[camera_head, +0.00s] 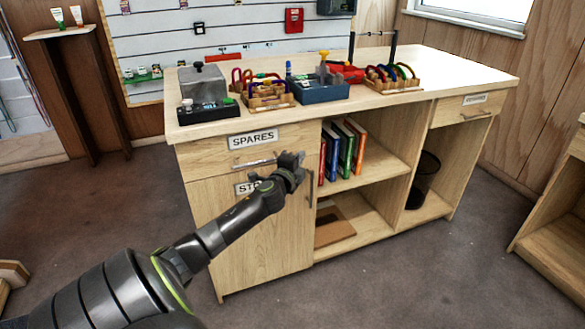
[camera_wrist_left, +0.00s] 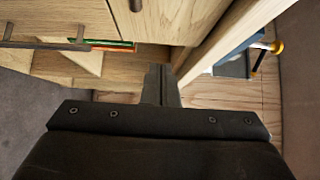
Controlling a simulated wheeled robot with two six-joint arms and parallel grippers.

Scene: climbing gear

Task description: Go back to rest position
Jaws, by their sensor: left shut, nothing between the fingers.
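My left arm reaches in from the lower left in the head view. My left gripper (camera_head: 291,160) is in front of the wooden workbench (camera_head: 440,70), near the drawer labelled SPARES (camera_head: 252,139) and the cupboard door below it. The fingers are shut with nothing between them. In the left wrist view the closed fingers (camera_wrist_left: 160,85) show against the wood of the bench. I cannot tell whether the gripper touches the bench. My right gripper is not in view.
Wooden racks with coloured carabiners (camera_head: 268,98), a blue box (camera_head: 320,92) and a grey device (camera_head: 204,85) stand on the bench. Books (camera_head: 345,150) and a black bin (camera_head: 423,180) fill open shelves. Another wooden unit (camera_head: 555,250) stands right. Floor (camera_head: 400,280) in front is clear.

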